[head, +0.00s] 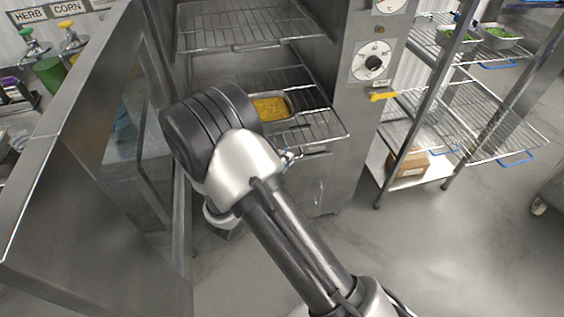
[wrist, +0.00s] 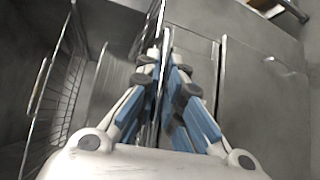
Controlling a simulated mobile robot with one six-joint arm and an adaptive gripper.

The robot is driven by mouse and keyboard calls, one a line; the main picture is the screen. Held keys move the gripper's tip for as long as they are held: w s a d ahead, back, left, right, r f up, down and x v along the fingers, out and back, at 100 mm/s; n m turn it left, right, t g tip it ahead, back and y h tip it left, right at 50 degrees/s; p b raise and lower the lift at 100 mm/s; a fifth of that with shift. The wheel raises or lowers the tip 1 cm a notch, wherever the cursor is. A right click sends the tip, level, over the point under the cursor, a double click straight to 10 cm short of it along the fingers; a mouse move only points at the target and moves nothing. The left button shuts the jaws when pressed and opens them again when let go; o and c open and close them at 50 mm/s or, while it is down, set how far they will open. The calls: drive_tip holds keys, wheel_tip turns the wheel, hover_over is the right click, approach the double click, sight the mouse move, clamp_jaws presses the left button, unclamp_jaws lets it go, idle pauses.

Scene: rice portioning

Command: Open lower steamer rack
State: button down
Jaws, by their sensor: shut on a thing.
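The lower steamer rack (head: 322,124) is a wire shelf that sticks out past the front of the steamer. A metal pan (head: 291,103) of yellow food sits on it. My gripper (wrist: 168,62) has its blue-padded fingers closed around a thin metal bar in the wrist view, which appears to be the front rail of the lower rack. In the head view my arm covers most of the gripper and the left part of the rack. A small part of the gripper shows by the rack's front edge.
The upper rack (head: 235,22) is above, inside the steamer. The steamer door (head: 75,130) stands open at left. A control panel with a dial (head: 373,63) is right of the opening. A wire shelf unit (head: 470,115) stands farther right. Floor in front is clear.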

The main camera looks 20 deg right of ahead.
drive_tip(key=c, duration=1.7)
unclamp_jaws()
drive_tip(key=v, duration=0.7)
drive_tip(key=shift+s+a, duration=0.15)
drive_tip(key=shift+s, duration=0.1)
